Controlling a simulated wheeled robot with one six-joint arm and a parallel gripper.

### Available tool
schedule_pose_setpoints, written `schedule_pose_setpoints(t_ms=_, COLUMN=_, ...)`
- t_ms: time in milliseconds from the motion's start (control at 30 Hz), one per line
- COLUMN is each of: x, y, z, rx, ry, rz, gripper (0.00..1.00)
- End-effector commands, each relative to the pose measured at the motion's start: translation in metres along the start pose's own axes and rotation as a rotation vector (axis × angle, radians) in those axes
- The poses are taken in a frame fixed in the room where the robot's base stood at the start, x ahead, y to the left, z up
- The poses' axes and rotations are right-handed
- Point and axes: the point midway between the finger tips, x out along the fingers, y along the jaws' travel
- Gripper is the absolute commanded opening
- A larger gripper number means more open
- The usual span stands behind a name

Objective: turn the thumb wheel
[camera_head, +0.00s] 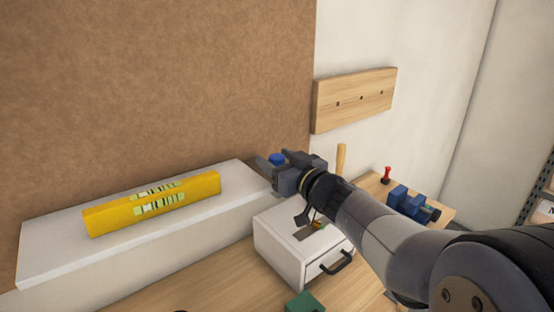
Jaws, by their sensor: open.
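My gripper (270,172) is open at the right end of the white shelf, its fingers pointing left. A small round blue piece (277,158) shows right at the fingers; it may be the thumb wheel, but I cannot tell for sure. I cannot tell whether the fingers touch it or stand around it. My gripper body and wrist hide what lies behind and below it. A small orange-yellow piece (318,224) shows on top of the white drawer box (280,250), partly hidden by my arm.
A yellow spirit level (105,219) lies on the white shelf (50,250). A wooden board (355,96) hangs on the wall. A blue vise (398,196) and a red-topped piece (386,174) stand right. A green block (305,303) is at the bottom. A wooden handle (341,158) stands behind my arm.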

Motion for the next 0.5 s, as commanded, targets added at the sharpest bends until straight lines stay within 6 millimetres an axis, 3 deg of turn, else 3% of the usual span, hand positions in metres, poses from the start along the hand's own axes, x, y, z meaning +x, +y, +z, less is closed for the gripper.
schedule_pose_setpoints(t_ms=300, x=0.0029, y=-0.0002, z=-0.0005, rx=0.0, ry=0.001, rz=0.0, gripper=0.54)
schedule_pose_setpoints(t_ms=500, x=0.0027, y=-0.0001, z=-0.0004, rx=0.0, ry=0.001, rz=0.0, gripper=0.38)
